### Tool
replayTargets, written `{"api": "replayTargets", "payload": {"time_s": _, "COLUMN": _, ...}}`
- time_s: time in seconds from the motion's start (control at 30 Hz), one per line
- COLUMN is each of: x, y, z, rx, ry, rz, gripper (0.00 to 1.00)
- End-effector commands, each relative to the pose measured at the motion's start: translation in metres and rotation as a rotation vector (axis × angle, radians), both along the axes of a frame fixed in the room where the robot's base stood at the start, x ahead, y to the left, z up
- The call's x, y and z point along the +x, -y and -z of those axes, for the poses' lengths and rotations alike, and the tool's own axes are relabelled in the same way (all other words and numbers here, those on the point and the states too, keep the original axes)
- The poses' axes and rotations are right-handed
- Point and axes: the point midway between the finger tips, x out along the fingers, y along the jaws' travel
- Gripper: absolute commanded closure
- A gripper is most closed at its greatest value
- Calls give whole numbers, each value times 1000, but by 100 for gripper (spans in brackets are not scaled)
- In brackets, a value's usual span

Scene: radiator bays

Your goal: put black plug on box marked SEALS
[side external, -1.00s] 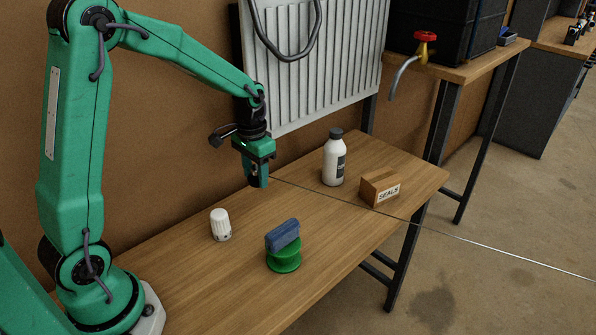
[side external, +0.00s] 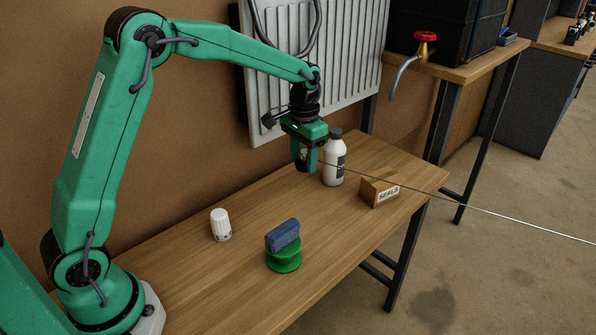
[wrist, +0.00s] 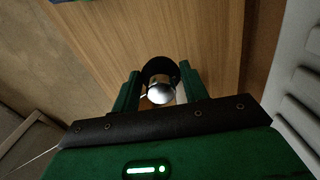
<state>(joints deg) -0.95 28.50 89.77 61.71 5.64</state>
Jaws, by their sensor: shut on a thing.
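My gripper (side external: 305,168) is above the table, at the left of the white bottle in the side view. Its green fingers are closed around a black plug, which shows as a dark round shape (wrist: 160,69) with a shiny silvery part between the fingers in the wrist view. In the side view the fingers mostly hide the plug. The box marked SEALS (side external: 379,190) is a small brown carton on the table, to the right of my gripper and apart from it. Nothing is seen on its top.
A white bottle with a dark cap (side external: 333,165) stands between my gripper and the box. A radiator (side external: 345,60) is behind.

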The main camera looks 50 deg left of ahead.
Motion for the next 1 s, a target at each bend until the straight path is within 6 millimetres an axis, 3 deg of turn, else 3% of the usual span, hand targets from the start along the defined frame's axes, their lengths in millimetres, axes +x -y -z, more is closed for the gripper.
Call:
{"api": "replayTargets", "payload": {"time_s": 0.2, "x": 33, "y": 39, "z": -13, "rx": 0, "ry": 2, "rz": 37, "gripper": 79}}
{"api": "replayTargets", "payload": {"time_s": 0.5, "x": 64, "y": 96, "z": -30, "rx": 0, "ry": 2, "rz": 84, "gripper": 79}}
{"api": "replayTargets", "payload": {"time_s": 0.8, "x": 80, "y": 151, "z": -44, "rx": 0, "ry": 1, "rz": 126, "gripper": 79}}
{"api": "replayTargets", "payload": {"time_s": 1.0, "x": 83, "y": 170, "z": -49, "rx": 0, "ry": 0, "rz": 139, "gripper": 79}}
